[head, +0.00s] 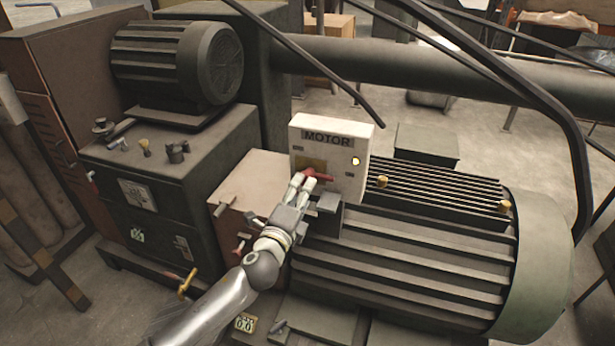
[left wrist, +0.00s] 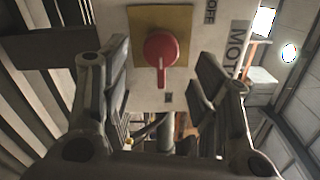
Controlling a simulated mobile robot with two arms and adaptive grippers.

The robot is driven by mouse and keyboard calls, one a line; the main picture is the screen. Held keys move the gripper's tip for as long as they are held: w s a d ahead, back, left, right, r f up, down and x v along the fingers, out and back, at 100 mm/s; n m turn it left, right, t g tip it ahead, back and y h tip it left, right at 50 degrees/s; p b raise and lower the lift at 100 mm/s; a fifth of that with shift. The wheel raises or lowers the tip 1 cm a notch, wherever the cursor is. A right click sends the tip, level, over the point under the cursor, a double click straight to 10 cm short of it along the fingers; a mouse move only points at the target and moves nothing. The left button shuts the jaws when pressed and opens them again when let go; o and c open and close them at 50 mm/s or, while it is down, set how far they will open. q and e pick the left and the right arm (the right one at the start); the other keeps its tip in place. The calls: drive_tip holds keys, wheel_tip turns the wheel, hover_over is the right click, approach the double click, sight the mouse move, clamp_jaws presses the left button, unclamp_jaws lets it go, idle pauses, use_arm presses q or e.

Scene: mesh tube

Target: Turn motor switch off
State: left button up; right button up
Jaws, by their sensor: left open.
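The motor switch box (head: 353,178) is cream-coloured, marked MOTOR, with a lit yellow lamp (head: 355,161) on its front. Its red switch handle (head: 318,177) sits on a yellow plate, and my left gripper partly covers it in the head view. In the left wrist view the red round knob (left wrist: 160,50) shows with its lever pointing down the picture, beside the word OFF. My left gripper (head: 305,180) is at the box front. In the left wrist view its open fingers (left wrist: 160,75) stand on either side of the knob, with gaps between. My right gripper is not seen.
A large ribbed motor (head: 410,245) lies right of and below the box. A smaller motor (head: 180,65) sits on a dark cabinet at left. A pipe (head: 440,78) runs behind, and dark bars cross the upper right. Small levers (head: 225,204) stick out left of my arm.

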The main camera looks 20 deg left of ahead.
use_arm(q)
drive_tip(key=w, duration=0.5)
drive_tip(key=shift+w+d, duration=0.1)
drive_tip(key=shift+w, duration=0.05)
drive_tip(key=shift+w+p, duration=0.3)
drive_tip(key=shift+w, duration=0.05)
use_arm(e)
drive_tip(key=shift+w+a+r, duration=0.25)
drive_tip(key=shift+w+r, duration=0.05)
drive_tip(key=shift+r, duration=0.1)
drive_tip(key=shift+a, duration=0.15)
use_arm(q)
drive_tip(key=c, duration=1)
drive_tip(key=shift+c, duration=0.2)
